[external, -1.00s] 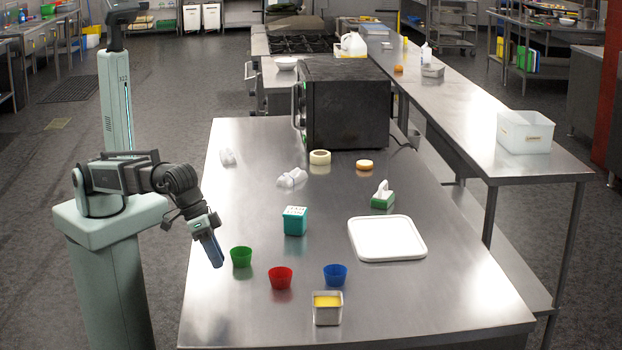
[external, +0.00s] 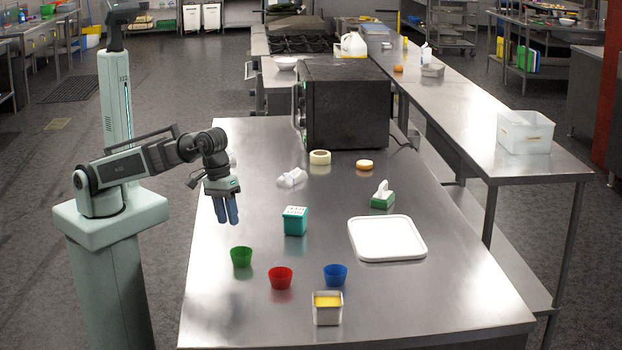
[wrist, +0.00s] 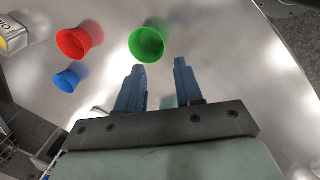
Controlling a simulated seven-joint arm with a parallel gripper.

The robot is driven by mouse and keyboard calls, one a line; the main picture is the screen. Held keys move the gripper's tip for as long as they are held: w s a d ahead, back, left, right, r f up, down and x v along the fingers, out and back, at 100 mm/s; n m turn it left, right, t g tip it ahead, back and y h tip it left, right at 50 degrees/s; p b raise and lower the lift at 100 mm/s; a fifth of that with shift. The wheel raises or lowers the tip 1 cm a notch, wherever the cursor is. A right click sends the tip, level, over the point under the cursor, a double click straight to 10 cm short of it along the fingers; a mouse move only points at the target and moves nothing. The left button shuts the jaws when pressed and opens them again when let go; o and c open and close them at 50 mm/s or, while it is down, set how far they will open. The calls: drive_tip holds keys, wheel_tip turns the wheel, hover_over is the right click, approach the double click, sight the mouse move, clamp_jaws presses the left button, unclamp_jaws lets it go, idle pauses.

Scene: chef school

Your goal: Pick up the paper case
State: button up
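Three small cup-shaped cases stand on the steel table: a green case (external: 241,257), a red case (external: 280,278) and a blue case (external: 335,274). The frames do not show which one is the paper case. My gripper (external: 226,222) points down above the left side of the table, a little behind and above the green case. In the wrist view, the two blue fingers are apart with nothing between them. The green case (wrist: 147,43) lies just beyond the fingertips there, with the red case (wrist: 78,40) and the blue case (wrist: 67,80) to the left.
A teal box (external: 295,221) stands to the right of my gripper. A metal tin with yellow contents (external: 327,309) is near the front. A white tray (external: 387,238), a green-and-white tissue-like box (external: 383,197) and a black oven (external: 345,104) are farther off. The table's left edge is close.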

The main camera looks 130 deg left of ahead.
sight(234, 249)
drive_tip(key=shift+x, duration=5.1)
drive_tip(key=shift+s, duration=0.15)
clamp_jaws()
